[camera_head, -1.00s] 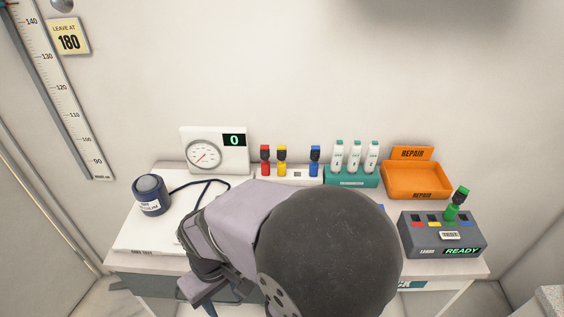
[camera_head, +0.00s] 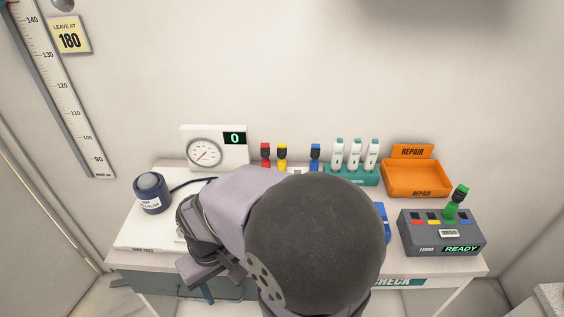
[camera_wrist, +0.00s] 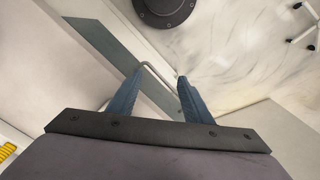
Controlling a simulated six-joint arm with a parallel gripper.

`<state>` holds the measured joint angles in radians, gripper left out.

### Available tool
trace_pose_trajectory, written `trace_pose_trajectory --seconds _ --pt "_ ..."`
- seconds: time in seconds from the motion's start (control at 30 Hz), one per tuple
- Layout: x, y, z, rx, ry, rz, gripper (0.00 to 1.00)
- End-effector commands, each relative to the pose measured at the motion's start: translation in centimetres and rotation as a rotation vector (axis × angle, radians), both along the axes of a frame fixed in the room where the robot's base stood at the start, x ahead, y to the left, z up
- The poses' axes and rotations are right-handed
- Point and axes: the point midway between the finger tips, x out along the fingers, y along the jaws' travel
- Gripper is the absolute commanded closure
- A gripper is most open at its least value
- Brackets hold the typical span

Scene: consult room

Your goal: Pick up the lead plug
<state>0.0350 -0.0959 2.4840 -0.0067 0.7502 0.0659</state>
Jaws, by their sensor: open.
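Four lead plugs show in the head view. A red plug (camera_head: 265,154), a yellow plug (camera_head: 282,155) and a blue plug (camera_head: 315,155) stand upright at the back of the table, their lower parts hidden behind my arm. A green plug (camera_head: 456,202) stands tilted in the grey test box (camera_head: 441,241) at the right. Which plug the task means cannot be told. My gripper is seen in the wrist view (camera_wrist: 160,85); its two blue fingers are apart with no plug between them. In the head view my arm covers the middle of the table.
An orange repair tray (camera_head: 416,192) and a teal holder (camera_head: 352,180) with white bottles stand at the back right. A white dial gauge (camera_head: 213,148) and a dark blue cuff canister (camera_head: 152,193) are at the left. The wall (camera_head: 280,70) rises behind the table.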

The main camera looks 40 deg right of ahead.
Motion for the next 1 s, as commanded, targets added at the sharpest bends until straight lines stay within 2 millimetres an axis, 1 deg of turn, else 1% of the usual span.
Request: trace_pose_trajectory --seconds 0.03,0.17,0.2,0.27,0.3,0.37,0.4,0.47,0.5,0.57,0.6,0.67,0.7,0.73,0.77,0.8,0.87,0.9,0.97,1.0 --pt "1.3 -0.7 1.0 -0.002 -0.003 -0.057 0.54" --pt "5.0 -3.3 3.5 -0.010 -0.010 -0.263 0.54" --pt "6.3 -4.4 4.4 -0.014 -0.013 -0.340 0.54" --pt "8.2 -6.3 5.8 -0.020 -0.017 -0.463 0.54" --pt "9.4 -7.8 6.6 -0.024 -0.021 -0.548 0.54" --pt "11.0 -10.0 7.9 -0.029 -0.024 -0.676 0.54" --pt "12.0 -11.6 8.7 -0.033 -0.028 -0.761 0.54" --pt "13.2 -14.0 9.9 -0.040 -0.033 -0.889 0.54" --pt "14.0 -15.7 10.7 -0.045 -0.037 -0.975 0.54" --pt "14.9 -18.3 11.9 -0.051 -0.044 -1.103 0.54" --pt "15.3 -20.1 12.6 -0.055 -0.049 -1.189 0.54" --pt "15.8 -22.8 13.6 -0.062 -0.056 -1.320 0.54" --pt "16.0 -24.7 14.3 -0.066 -0.062 -1.408 0.54" --pt "16.1 -26.0 14.8 -0.071 -0.066 -1.472 0.54" --pt "16.1 -27.4 15.3 -0.075 -0.071 -1.537 0.54" --pt "16.0 -29.3 15.9 -0.080 -0.077 -1.624 0.54" --pt "15.6 -32.0 16.8 -0.086 -0.088 -1.756 0.54" --pt "15.3 -33.8 17.3 -0.091 -0.094 -1.842 0.54" --pt "14.8 -36.0 17.6 -0.094 -0.099 -1.965 0.54" --pt "14.8 -37.1 17.2 -0.091 -0.096 -2.037 0.54"
